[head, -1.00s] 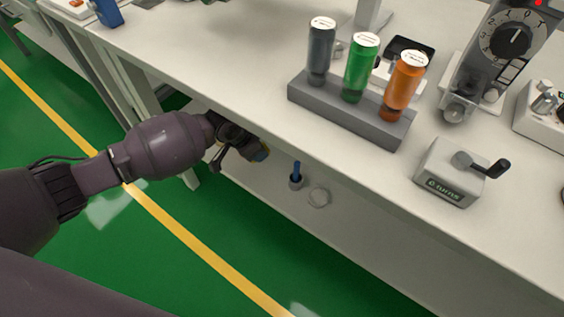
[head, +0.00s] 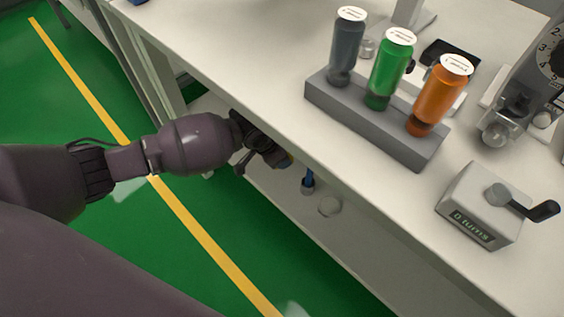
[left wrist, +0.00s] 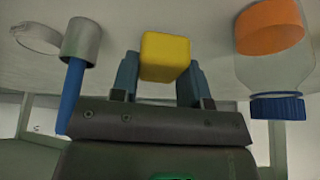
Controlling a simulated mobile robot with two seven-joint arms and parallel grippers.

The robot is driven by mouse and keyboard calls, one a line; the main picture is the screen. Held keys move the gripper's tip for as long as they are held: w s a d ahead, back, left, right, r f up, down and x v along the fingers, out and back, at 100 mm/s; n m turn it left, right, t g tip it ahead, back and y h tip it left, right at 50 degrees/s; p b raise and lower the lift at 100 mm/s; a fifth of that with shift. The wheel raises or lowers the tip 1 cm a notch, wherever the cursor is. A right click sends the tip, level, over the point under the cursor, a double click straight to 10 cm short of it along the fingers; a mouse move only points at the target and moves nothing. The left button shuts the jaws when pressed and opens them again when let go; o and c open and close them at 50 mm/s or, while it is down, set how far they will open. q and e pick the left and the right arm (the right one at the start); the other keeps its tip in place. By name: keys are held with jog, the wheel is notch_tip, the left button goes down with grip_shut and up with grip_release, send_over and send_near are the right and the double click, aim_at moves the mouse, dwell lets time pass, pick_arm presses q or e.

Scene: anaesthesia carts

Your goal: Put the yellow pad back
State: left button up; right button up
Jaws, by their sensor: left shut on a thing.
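The yellow pad (left wrist: 165,57) is a small block held between the blue fingers of my left gripper (left wrist: 160,75), which is shut on it. In the head view my left gripper (head: 283,159) reaches in under the front edge of the bench top, over a lower shelf. I cannot tell whether the pad touches the shelf. My right gripper is in neither view.
Near the gripper on the lower shelf (head: 290,218) are a grey cup with a blue stick (head: 308,182) and a pale ring (head: 329,206). The wrist view shows a clear bottle with blue cap and orange band (left wrist: 275,65). Above, the bench (head: 235,75) holds a bottle rack (head: 370,125).

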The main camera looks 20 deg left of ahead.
pick_arm(q)
jog(key=f, duration=0.2)
jog(key=f+b, duration=0.1)
jog(key=shift+s+f, duration=0.2)
jog(key=shift+f, duration=0.2)
jog(key=shift+w+f, duration=0.1)
jog(key=shift+f, duration=0.05)
jog(key=shift+w+r, duration=0.1)
jog(key=shift+r, duration=0.15)
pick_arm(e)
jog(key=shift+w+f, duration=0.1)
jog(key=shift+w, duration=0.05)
pick_arm(q)
jog(key=shift+f, duration=0.25)
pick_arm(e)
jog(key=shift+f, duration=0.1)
pick_arm(q)
jog(key=o, duration=0.8)
jog(key=shift+r, duration=0.1)
